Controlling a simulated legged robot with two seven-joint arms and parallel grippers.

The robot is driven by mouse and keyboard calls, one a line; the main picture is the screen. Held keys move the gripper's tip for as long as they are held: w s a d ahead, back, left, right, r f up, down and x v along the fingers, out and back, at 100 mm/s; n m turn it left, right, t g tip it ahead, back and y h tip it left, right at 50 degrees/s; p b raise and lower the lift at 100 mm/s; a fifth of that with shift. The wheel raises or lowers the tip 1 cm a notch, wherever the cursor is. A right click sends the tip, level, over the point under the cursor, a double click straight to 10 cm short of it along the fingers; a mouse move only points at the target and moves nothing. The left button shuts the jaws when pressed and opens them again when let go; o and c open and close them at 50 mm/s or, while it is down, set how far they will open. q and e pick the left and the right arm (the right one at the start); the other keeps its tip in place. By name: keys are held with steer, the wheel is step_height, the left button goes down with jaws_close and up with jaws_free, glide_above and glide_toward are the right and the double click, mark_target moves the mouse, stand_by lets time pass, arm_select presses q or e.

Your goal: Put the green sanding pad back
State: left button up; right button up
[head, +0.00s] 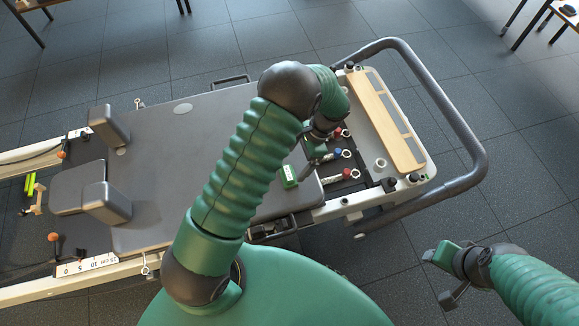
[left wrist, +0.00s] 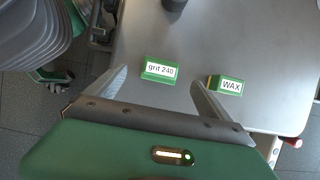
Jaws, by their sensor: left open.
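A green block with a white "grit 240" label, the sanding pad (left wrist: 159,70), lies on the grey carriage top. A green block labelled "WAX" (left wrist: 229,85) lies to its right in the left wrist view. In the head view one labelled green block (head: 288,178), apparently the sanding pad, sits near the carriage's right edge; the other is not clear there. My left gripper (left wrist: 159,84) is open and empty, its fingers spread either side of the pad, not gripping it. In the head view my left gripper (head: 318,155) is partly hidden. My right gripper (head: 438,277) appears open and empty above the floor.
The reformer's grey carriage (head: 190,150) has shoulder rests (head: 108,203) at its left. Open tiled floor lies at lower right.

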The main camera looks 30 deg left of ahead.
arm_select(q)
steer(key=s+d+r+n+t+h, duration=0.1)
steer(key=s+d+r+n+t, duration=0.1)
steer(key=r, duration=0.5)
steer(key=s+d+r+n+t+h, duration=0.2)
steer(key=s+r+n, duration=0.4)
steer(key=s, duration=0.3)
steer(key=shift+s+d+r+t, duration=0.3)
steer(key=shift+d+r+t, duration=0.55)
steer(key=shift+t, duration=0.25)
